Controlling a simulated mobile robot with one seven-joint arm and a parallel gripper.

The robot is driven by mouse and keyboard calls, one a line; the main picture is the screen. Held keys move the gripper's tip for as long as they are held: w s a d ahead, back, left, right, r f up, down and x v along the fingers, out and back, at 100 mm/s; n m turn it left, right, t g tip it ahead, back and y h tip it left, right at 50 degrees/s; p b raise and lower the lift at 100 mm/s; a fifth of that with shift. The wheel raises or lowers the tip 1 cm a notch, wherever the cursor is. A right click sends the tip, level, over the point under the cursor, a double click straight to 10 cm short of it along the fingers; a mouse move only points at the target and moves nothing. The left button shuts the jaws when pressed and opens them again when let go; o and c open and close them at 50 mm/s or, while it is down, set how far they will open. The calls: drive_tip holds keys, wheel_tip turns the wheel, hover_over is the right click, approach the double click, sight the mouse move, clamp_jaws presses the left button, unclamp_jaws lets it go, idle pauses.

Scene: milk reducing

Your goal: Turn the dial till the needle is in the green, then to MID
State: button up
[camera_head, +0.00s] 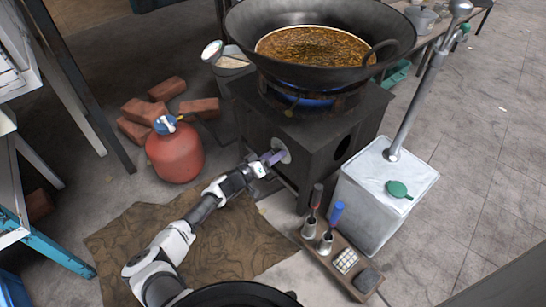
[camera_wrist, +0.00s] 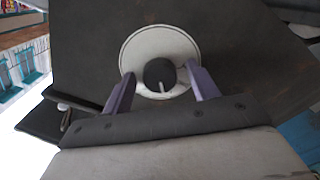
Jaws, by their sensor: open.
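The dial shows in the wrist view as a dark round knob (camera_wrist: 159,74) with a pale pointer line running from its middle toward the bottom. It sits on a pale round plate (camera_wrist: 145,44) on the dark stove front. My gripper (camera_wrist: 157,84) is open, with one purple finger on either side of the knob and gaps between. In the head view my gripper (camera_head: 272,157) is at the left face of the stove (camera_head: 318,135), in front of the pale plate (camera_head: 282,150). No needle, green zone or MID mark can be made out.
A large wok (camera_head: 395,42) of brown liquid stands over a blue flame (camera_head: 305,98) on the stove. A red gas cylinder (camera_head: 175,155) and bricks (camera_head: 145,110) are left of my arm. A white metal tank (camera_head: 385,185) and a tool tray (camera_head: 345,262) stand at right.

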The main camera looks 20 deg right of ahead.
drive_tip(key=c, duration=1)
drive_tip(key=shift+r+p, duration=0.1)
drive_tip(key=shift+p, duration=0.2)
drive_tip(key=shift+n+p, duration=2.4)
drive_tip(key=shift+n, duration=1.5)
drive_tip(key=o, duration=1)
